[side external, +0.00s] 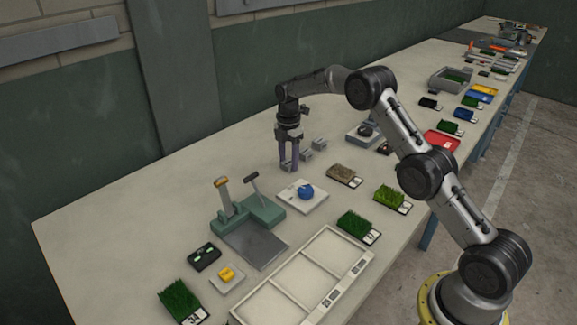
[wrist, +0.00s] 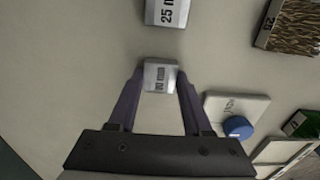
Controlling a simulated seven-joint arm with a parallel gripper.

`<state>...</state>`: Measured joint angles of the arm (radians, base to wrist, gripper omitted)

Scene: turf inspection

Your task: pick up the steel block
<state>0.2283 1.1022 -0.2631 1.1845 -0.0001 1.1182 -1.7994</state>
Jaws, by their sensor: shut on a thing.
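A small grey steel block (wrist: 160,77) with a number and "mm" printed on it sits between my fingertips in the wrist view. My gripper (wrist: 160,80) is shut on it, one purple-grey finger on each side. In the side view my gripper (side external: 289,166) points down at the bench, left of two other grey blocks (side external: 319,144). The held block is mostly hidden by the fingers there, and I cannot tell whether it touches the bench. Another steel block marked "25" (wrist: 166,13) lies beyond it in the wrist view.
A white plate (side external: 316,203) with a blue round piece (side external: 305,191) lies close in front of my gripper. A brown turf sample (side external: 345,174) and green turf samples (side external: 358,226) lie to the right. A green stand (side external: 262,215) is at the left. The bench behind my gripper is clear.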

